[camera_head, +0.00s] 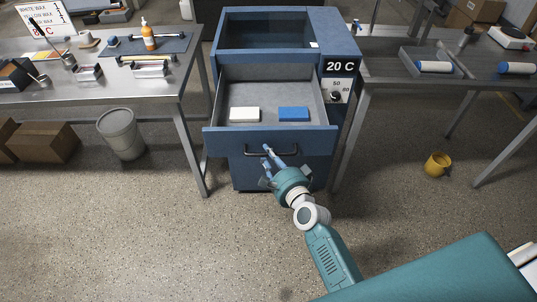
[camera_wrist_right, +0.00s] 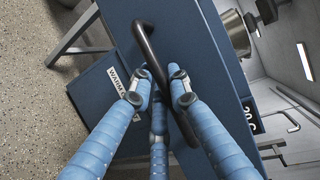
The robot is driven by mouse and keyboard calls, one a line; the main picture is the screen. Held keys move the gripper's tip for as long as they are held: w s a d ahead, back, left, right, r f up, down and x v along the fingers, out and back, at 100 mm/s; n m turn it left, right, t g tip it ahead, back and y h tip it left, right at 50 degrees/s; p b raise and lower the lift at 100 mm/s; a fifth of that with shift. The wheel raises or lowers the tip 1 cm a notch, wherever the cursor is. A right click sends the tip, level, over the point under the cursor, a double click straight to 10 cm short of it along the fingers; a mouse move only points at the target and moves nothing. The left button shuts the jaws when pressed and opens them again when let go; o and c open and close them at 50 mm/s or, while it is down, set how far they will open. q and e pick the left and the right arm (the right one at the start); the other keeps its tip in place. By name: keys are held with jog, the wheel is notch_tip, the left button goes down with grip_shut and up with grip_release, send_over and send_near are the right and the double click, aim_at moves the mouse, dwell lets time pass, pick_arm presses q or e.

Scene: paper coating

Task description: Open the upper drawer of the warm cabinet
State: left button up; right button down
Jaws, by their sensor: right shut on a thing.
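The warm cabinet (camera_head: 340,45) is blue and stands between two tables, with a "20 C" display and a dial on its right side. Its upper drawer (camera_head: 219,141) is pulled out, showing a grey inside with a white block (camera_head: 244,114) and a blue block (camera_head: 293,114). The dark bar handle (camera_head: 253,154) is on the drawer front and shows large in the wrist view (camera_wrist_right: 145,42). My right gripper (camera_head: 268,156) is at the handle, its blue fingers (camera_wrist_right: 160,85) shut around the bar. My left gripper is not in view.
A grey bin (camera_head: 121,134) and cardboard boxes (camera_head: 42,142) stand under the left table (camera_head: 172,83). A yellow mug (camera_head: 437,165) lies on the floor at the right, under the right table (camera_head: 378,73). The floor in front of the cabinet is clear.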

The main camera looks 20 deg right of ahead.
jog(key=c, duration=1.6)
grip_release()
jog(key=v, duration=1.2)
jog(key=shift+f, duration=0.1)
jog(key=shift+f, duration=0.1)
jog(key=s+a+f+n+g, duration=0.1)
jog(key=s+f+n+g, duration=0.3)
jog(key=f, duration=0.7)
jog(key=s+f+n+g, duration=0.1)
jog(key=s+f+n, duration=0.2)
jog(key=s+f, duration=0.5)
jog(key=s+a+f+n+g, duration=0.1)
jog(key=s+f+n+g, duration=0.15)
jog(key=f, duration=1.05)
jog(key=s+d+f+n+g, duration=0.2)
jog(key=s+f, duration=0.3)
jog(key=s, duration=0.4)
jog(key=s+d+f+n+g+h, duration=0.1)
jog(key=s+d+f+n+g, duration=0.1)
jog(key=s+f+n, duration=0.3)
jog(key=s+d+f+n+g+h, duration=0.1)
jog(key=s+f, duration=0.5)
jog(key=s, duration=0.7)
jog(key=shift+s+d+n+g, duration=0.1)
jog(key=shift+d+n+g, duration=0.2)
jog(key=shift+n+g, duration=0.35)
jog(key=shift+s+d+n+g, duration=0.1)
jog(key=shift+d+n+g, duration=0.25)
jog(key=shift+n, duration=0.35)
